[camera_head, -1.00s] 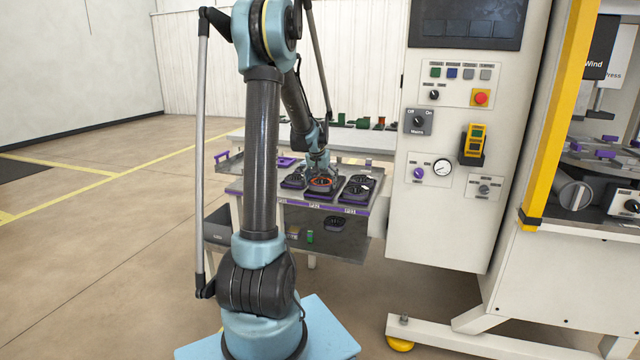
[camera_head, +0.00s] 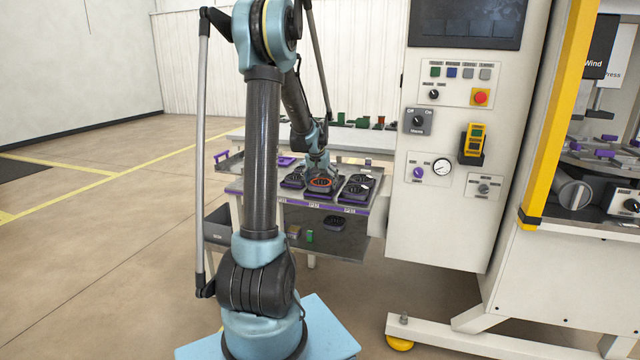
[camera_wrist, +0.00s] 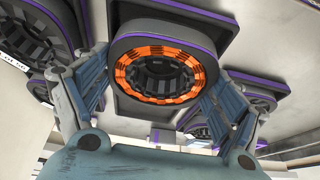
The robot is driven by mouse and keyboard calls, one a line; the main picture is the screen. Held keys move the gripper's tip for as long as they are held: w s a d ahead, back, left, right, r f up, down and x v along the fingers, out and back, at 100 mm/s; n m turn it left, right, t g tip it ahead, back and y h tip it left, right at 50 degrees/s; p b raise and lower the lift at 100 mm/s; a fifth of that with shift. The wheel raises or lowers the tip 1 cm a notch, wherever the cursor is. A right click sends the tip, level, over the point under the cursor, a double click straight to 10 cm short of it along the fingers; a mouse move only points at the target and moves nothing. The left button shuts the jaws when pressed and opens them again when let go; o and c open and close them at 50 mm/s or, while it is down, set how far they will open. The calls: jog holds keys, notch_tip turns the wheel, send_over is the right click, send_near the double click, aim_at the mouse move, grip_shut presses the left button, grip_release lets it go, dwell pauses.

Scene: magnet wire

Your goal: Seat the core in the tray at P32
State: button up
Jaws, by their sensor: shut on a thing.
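The core is a dark slotted ring with orange windings (camera_wrist: 122,72), facing me in the middle of the wrist view. It also shows in the head view (camera_head: 319,184) under my gripper (camera_head: 318,174). In the wrist view my gripper (camera_wrist: 158,78) has a finger on each side of the core and is shut on it. A dark rounded tray with a purple line (camera_wrist: 165,38) lies around or just behind the core. I cannot tell whether the core touches its floor. The place labels on the table's front edge are too small to read.
Trays with dark cores stand close on both sides, one at the right (camera_head: 357,188) and one at the left (camera_head: 293,179). A lower shelf (camera_head: 345,244) holds another dark part. The white machine cabinet (camera_head: 440,225) stands right of the table. Open floor lies left.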

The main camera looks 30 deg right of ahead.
jog(key=shift+f, duration=0.6)
jog(key=o, duration=1.6)
jog(key=shift+r, duration=0.1)
jog(key=shift+v, duration=2.45)
jog(key=v, duration=1.2)
jog(key=shift+w+d, duration=0.1)
